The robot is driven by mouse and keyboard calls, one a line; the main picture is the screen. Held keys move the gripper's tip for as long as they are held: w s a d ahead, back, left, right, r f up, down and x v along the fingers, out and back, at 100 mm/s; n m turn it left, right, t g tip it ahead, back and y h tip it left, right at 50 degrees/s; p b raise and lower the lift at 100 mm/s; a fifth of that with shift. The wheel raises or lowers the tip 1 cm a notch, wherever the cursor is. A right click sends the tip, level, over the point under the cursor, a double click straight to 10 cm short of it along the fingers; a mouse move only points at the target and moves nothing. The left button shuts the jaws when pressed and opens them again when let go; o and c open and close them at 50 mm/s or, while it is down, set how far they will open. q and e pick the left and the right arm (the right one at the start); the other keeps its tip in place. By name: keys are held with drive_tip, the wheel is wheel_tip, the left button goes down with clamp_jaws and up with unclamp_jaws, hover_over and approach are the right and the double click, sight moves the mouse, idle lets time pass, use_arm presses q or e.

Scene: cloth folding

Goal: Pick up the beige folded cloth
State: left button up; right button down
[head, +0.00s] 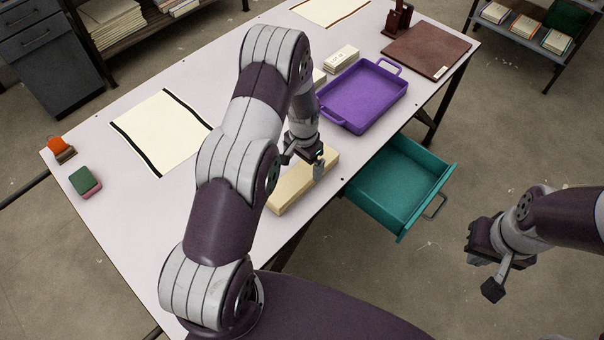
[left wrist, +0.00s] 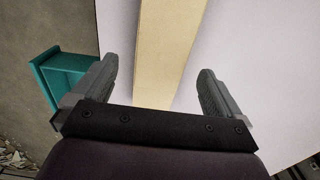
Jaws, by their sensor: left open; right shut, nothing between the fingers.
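The beige folded cloth (head: 296,188) is a long, narrow, pale-yellow strip lying near the table's front edge, left of the open drawer. My left gripper (head: 303,164) is open over its far part, and the arm hides some of the scene behind it. In the left wrist view, the cloth (left wrist: 166,45) runs lengthwise between the two open fingers (left wrist: 157,75), with a gap visible on each side. I cannot tell the exact height of the fingers above it. My right gripper (head: 482,272) is shut and empty, away from the table at the right.
A teal drawer (head: 437,190) stands open below the table's front edge. A purple tray (head: 362,96), white boxes (head: 342,58) and a brown board (head: 426,52) lie farther back. A cream cloth with dark borders (head: 162,130) and sponges (head: 84,180) lie left. The table's left front is bare.

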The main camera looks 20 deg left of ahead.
sight(302, 172)
use_arm(q)
wheel_tip(302, 172, down, 5)
drive_tip(key=shift+s+a+f+p, duration=0.1)
drive_tip(key=shift+p, duration=0.5)
drive_tip(key=shift+a+f, duration=0.1)
drive_tip(key=shift+f, duration=0.25)
drive_tip(key=c, duration=1.1)
drive_tip(key=shift+r, duration=0.15)
